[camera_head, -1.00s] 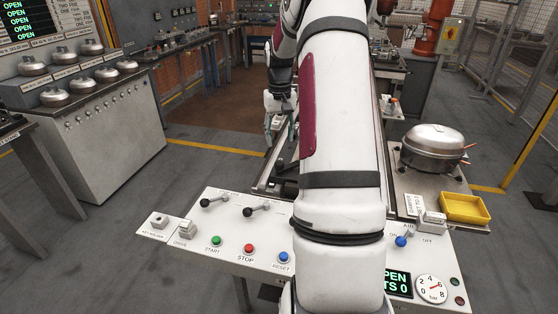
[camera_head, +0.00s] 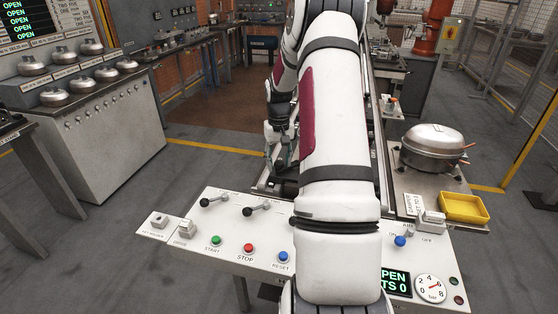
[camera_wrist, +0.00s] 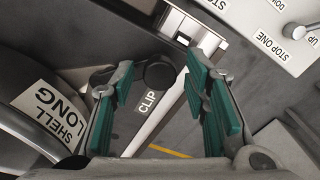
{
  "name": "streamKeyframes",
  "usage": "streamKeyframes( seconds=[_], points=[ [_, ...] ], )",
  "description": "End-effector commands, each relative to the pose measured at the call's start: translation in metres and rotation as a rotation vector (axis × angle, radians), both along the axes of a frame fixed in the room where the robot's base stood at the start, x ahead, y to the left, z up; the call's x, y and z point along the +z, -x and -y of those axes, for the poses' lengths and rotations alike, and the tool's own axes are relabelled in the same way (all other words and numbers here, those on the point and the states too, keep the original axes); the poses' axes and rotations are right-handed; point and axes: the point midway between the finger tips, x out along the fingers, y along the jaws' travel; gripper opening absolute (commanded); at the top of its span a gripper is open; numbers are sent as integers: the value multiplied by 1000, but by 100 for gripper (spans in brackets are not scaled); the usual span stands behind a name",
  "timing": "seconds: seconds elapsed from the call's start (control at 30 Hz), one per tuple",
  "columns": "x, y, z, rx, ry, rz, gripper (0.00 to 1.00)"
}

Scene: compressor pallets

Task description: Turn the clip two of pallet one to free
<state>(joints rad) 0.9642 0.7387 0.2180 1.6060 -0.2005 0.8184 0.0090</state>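In the wrist view a dark round clip knob (camera_wrist: 158,74) shows between my finger pads, with a white label (camera_wrist: 147,102) reading CLIP below it. Any number on the label is hidden or cut off. My gripper (camera_wrist: 160,68) is open, its green-padded fingers on either side of the knob; I cannot tell whether they touch it. A rounded grey shell (camera_wrist: 25,118) with a SHELL LONG label lies at the left. In the head view my gripper (camera_head: 280,150) is low behind the control panel, left of my arm, and the clip is not visible there.
The white control panel (camera_head: 228,233) with levers and buttons stands in front. A silver compressor (camera_head: 433,147) and a yellow tray (camera_head: 464,208) are at the right. In the wrist view a panel corner with a STOP ONE lever (camera_wrist: 293,31) is at upper right.

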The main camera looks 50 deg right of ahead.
Motion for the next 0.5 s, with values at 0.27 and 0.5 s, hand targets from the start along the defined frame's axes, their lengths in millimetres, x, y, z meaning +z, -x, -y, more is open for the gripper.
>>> streamKeyframes(
  seconds=[0.27,0.5],
  points=[
    [0,0,0,0,0,0,0],
    [0,0,0,-21,1,-1,0]
  ],
)
